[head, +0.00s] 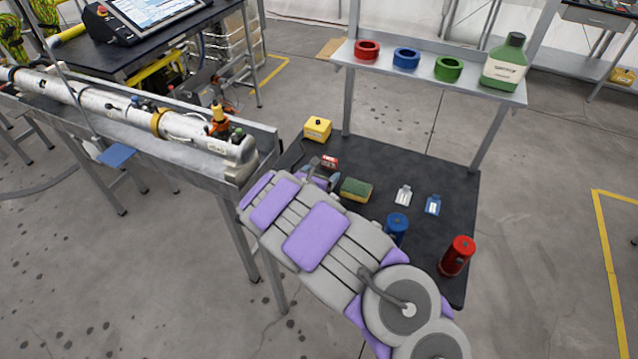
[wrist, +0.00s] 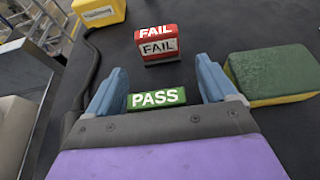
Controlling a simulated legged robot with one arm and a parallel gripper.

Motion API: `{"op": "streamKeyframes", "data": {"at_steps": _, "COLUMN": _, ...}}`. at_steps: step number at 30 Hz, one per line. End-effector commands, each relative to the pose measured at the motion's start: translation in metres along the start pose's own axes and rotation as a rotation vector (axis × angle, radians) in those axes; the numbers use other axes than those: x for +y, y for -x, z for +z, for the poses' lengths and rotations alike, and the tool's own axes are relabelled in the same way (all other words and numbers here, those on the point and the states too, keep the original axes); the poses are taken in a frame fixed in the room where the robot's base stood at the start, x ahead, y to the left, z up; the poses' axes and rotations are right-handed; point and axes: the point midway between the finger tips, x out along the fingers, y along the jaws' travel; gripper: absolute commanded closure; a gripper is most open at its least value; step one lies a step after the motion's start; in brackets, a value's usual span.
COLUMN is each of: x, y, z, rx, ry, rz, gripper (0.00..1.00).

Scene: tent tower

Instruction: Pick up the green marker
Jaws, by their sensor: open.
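The green marker (wrist: 157,98), a small block labelled PASS, stands on the dark table between my gripper's two blue fingers in the wrist view. My gripper (wrist: 161,68) is open, with one finger on either side of the marker. Its lower part is hidden behind my gripper's body. I cannot tell whether a finger touches it. In the head view my gripper (head: 320,172) is at the table's left part, and I cannot make out the green marker there.
A red FAIL marker (wrist: 158,45) stands just beyond the green one. A green-and-yellow sponge (wrist: 272,73) lies close to the right finger. A yellow box (wrist: 98,10) with a cable is at the far left. Blue (head: 396,228) and red (head: 458,256) cylinders stand farther right.

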Motion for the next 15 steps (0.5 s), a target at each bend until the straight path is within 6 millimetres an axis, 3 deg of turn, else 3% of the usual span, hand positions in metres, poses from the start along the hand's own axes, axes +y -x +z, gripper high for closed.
{"op": "streamKeyframes", "data": {"at_steps": 6, "x": -0.0001, "y": -0.0007, "z": 0.0006, "rx": 0.0, "ry": 0.0, "rz": 0.0, "gripper": 0.15}}
{"op": "streamKeyframes", "data": {"at_steps": 15, "x": -0.0046, "y": -0.002, "z": 0.0023, "rx": 0.001, "ry": -0.004, "rz": 0.001, "gripper": 0.43}}
